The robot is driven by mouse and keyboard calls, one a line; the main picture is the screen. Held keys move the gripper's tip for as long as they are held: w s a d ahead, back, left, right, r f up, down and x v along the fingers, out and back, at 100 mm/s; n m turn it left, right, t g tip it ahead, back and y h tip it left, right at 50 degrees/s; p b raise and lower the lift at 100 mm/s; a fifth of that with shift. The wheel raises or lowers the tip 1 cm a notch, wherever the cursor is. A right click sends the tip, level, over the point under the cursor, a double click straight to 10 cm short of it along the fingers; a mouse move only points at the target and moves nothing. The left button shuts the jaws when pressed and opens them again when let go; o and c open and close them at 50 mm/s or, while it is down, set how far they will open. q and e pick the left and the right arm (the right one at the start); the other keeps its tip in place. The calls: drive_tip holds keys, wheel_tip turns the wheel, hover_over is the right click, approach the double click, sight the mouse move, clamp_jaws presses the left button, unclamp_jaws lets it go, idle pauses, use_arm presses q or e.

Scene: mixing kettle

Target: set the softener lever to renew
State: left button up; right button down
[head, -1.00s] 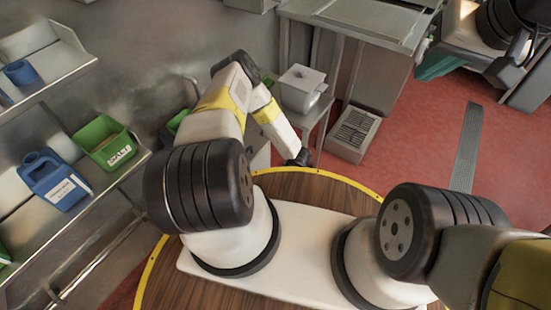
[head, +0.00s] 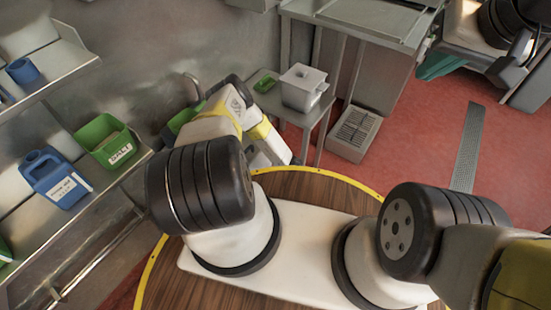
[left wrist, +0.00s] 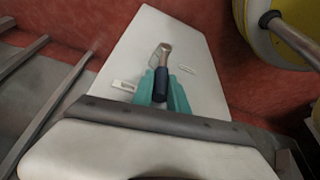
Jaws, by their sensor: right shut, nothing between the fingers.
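In the left wrist view, a short lever with a metal shank and dark blue grip (left wrist: 161,84) stands on a white panel, between two small labels whose words I cannot read. The teal fingers of my left gripper (left wrist: 162,88) lie on either side of the blue grip, very close to it. I cannot tell whether they press on it. In the head view my left gripper is hidden behind its own arm. My right gripper (head: 440,66) shows at the upper right, with teal fingers shut and empty, far from the lever.
Shelves at the left hold a blue jug (head: 55,180) and a green bin (head: 107,142). A step-like metal unit (head: 355,133) stands on the red floor, which is open at the right.

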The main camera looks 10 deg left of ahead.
use_arm(q)
clamp_jaws()
idle(1.0)
drive_tip(key=shift+s+a+f+n+t+h, duration=0.25)
drive_tip(key=shift+s+t+h, duration=0.1)
drive_tip(key=shift+s+t, duration=0.6)
drive_tip(key=shift+s+a+f+n+t+h, duration=0.2)
drive_tip(key=shift+s+a+f+t+h, duration=0.15)
drive_tip(key=shift+s+t, duration=0.55)
drive_tip(key=shift+s+a+f+n+t+h, duration=0.25)
drive_tip(key=shift+s+t+h, duration=0.25)
drive_tip(key=shift+t, duration=0.75)
drive_tip(key=shift+s, duration=0.15)
drive_tip(key=o, duration=0.7)
unclamp_jaws()
